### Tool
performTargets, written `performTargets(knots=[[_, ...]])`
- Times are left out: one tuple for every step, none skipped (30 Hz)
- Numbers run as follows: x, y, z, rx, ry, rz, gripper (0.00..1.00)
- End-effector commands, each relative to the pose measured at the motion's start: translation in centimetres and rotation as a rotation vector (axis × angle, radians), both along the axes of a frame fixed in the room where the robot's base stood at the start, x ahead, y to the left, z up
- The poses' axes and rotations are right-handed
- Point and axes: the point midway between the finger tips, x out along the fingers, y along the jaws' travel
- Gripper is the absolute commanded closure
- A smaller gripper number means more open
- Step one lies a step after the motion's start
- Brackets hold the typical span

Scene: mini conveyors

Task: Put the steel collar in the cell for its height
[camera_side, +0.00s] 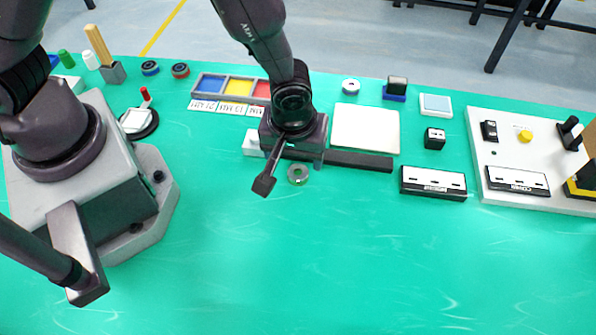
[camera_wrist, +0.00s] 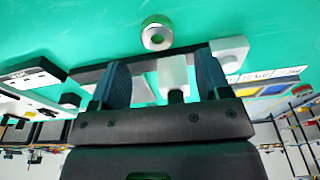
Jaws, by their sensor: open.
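The steel collar (camera_side: 298,174) is a short grey ring lying flat on the green mat, just in front of a dark bar. It also shows in the wrist view (camera_wrist: 156,36), beyond my fingertips. My gripper (camera_side: 265,184) is open and empty, above the mat to the left of the collar in the side view; its two fingers show apart in the wrist view (camera_wrist: 161,60). The cell tray (camera_side: 194,90) has blue, yellow and red cells at the back, with millimetre labels along its front, too small to read surely. The red cell is partly hidden by my arm.
A dark bar (camera_side: 358,161) and a white block (camera_side: 252,144) lie close behind the collar. A white plate (camera_side: 365,128) is behind the bar. A black-and-white box (camera_side: 433,183) and white panel (camera_side: 480,150) stand right. The front mat is clear.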

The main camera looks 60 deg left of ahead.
Motion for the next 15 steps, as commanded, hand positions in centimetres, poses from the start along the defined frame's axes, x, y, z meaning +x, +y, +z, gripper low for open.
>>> performTargets(knots=[[0.1,0.0,-0.3,0.0,0.0,0.0,0.3],[0.1,0.1,-0.4,0.0,0.0,0.0,0.3],[0.1,0.1,-0.7,0.0,0.0,0.0,0.3],[0.1,0.1,-1.0,0.001,0.001,0.0,0.3],[0.2,0.1,-1.4,0.001,0.001,-0.001,0.3],[0.2,0.1,-2.0,0.002,0.003,-0.002,0.3],[0.2,0.1,-2.4,0.002,0.003,-0.002,0.3],[0.3,0.1,-3.0,0.002,0.004,0.0,0.3],[0.4,0.1,-3.5,0.002,0.003,0.0,0.3],[0.4,0.1,-4.0,0.002,0.003,0.0,0.3],[0.5,0.2,-4.4,0.002,0.003,0.0,0.3],[0.5,0.2,-4.8,0.002,0.003,-0.001,0.3],[0.6,0.2,-5.0,0.0,0.002,-0.001,0.3],[0.6,0.2,-5.2,-0.001,0.001,-0.001,0.3],[0.6,0.2,-5.4,0.0,0.0,-0.001,0.3]])
